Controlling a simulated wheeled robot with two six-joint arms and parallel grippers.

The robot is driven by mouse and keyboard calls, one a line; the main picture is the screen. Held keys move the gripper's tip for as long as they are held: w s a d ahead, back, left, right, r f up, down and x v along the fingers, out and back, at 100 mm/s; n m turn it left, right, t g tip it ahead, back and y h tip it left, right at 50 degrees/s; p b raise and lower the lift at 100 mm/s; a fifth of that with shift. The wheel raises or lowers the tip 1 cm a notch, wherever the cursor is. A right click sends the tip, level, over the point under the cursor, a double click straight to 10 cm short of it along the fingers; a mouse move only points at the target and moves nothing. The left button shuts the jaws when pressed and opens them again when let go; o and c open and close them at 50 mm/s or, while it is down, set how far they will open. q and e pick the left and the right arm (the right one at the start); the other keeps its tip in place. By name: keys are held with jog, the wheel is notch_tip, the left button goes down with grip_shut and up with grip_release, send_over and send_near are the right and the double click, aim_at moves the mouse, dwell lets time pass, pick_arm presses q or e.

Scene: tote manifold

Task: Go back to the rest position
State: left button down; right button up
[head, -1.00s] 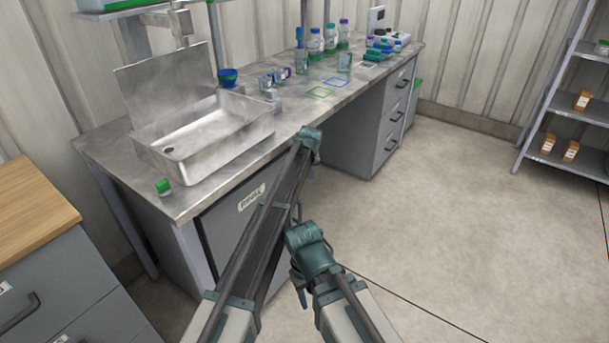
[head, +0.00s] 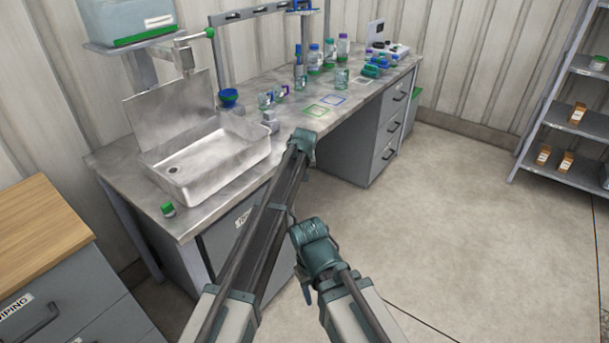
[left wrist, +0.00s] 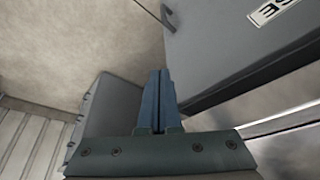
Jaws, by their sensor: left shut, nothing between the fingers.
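My left gripper (left wrist: 158,100) shows in the left wrist view with its two blue-grey fingers shut together and nothing between them. It is over the floor beside the grey cabinet front with a partly seen label (left wrist: 272,10). In the head view my two arms reach up from the bottom edge. The left one ends at a teal joint in front of the bench edge.
A steel bench (head: 300,135) with a sink (head: 205,158) runs along the wall. Bottles and glassware (head: 315,58) stand toward its far end. A wood-topped cabinet (head: 45,230) is at left and a shelf rack (head: 560,120) at right. The floor (head: 470,220) between is clear.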

pick_arm(q)
jog(key=shift+p+v, duration=0.45)
jog(key=shift+v, duration=0.45)
pick_arm(e)
jog(key=shift+s+d+r, duration=0.1)
jog(key=shift+d+r, duration=0.1)
jog(key=shift+r, duration=0.25)
jog(key=shift+d+r, duration=0.15)
jog(key=shift+r, duration=0.3)
pick_arm(q)
jog(key=s+a+g, duration=0.1)
jog(key=s+a, duration=0.6)
jog(key=s, duration=0.6)
jog(key=s+a+f+m+g, duration=0.1)
jog(key=s+a, duration=0.6)
jog(key=s, duration=0.6)
jog(key=s+a+g, duration=0.2)
jog(key=s+a, duration=0.4)
jog(key=s, duration=0.7)
jog(key=s+d+r+m+p, duration=0.4)
jog(key=d+r+p, duration=0.2)
jog(key=d, duration=0.4)
jog(key=shift+s+d+r+g+y+p, duration=0.15)
jog(key=shift+s+d+g+y+p, duration=0.15)
jog(key=shift+s+y+p, duration=0.1)
pick_arm(e)
notch_tip(320, 180, up, 7)
jog(key=shift+f, duration=0.15)
